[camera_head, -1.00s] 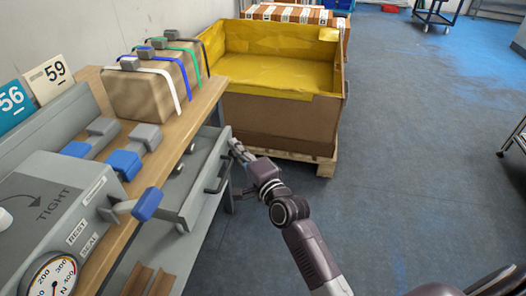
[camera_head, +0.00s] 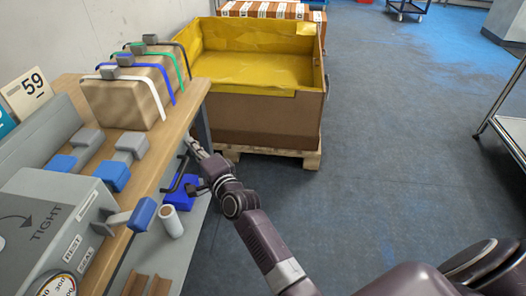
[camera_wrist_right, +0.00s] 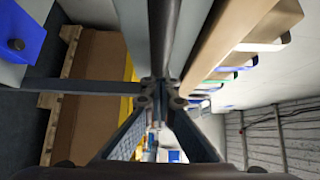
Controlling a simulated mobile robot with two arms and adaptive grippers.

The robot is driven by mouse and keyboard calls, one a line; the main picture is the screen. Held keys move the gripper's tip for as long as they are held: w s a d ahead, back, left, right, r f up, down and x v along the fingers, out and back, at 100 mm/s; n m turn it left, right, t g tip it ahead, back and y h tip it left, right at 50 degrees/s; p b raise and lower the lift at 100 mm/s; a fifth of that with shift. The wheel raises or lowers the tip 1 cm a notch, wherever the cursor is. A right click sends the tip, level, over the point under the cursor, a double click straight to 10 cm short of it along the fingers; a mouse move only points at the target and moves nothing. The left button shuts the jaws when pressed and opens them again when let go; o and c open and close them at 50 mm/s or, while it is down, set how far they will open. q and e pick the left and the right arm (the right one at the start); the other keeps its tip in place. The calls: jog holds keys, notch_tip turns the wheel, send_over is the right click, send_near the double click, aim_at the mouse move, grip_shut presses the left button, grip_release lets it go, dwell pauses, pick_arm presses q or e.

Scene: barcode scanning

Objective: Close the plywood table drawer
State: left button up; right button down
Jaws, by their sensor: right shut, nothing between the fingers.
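The plywood table (camera_head: 185,104) runs along the left of the head view. Its drawer sits in under the tabletop, with its black handle (camera_head: 176,176) close to the table edge and no open drawer interior showing. My right gripper (camera_head: 194,146) is at the drawer front, beside the far part of the handle; whether it touches the front is unclear. In the right wrist view the fingers (camera_wrist_right: 160,92) are together and empty, close to a grey surface and a dark bar. My left gripper is out of view.
A strapped cardboard box (camera_head: 125,98) and a grey tester (camera_head: 60,205) stand on the table. A blue bin (camera_head: 181,192) and a roll (camera_head: 171,222) are below. A yellow-lined crate (camera_head: 260,115) stands beyond.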

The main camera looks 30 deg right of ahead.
jog(key=shift+a+r, duration=0.2)
jog(key=shift+a, duration=0.05)
jog(key=s+d, duration=0.2)
jog(key=s, duration=1)
jog(key=shift+d+f, duration=0.15)
jog(key=shift+d, duration=0.2)
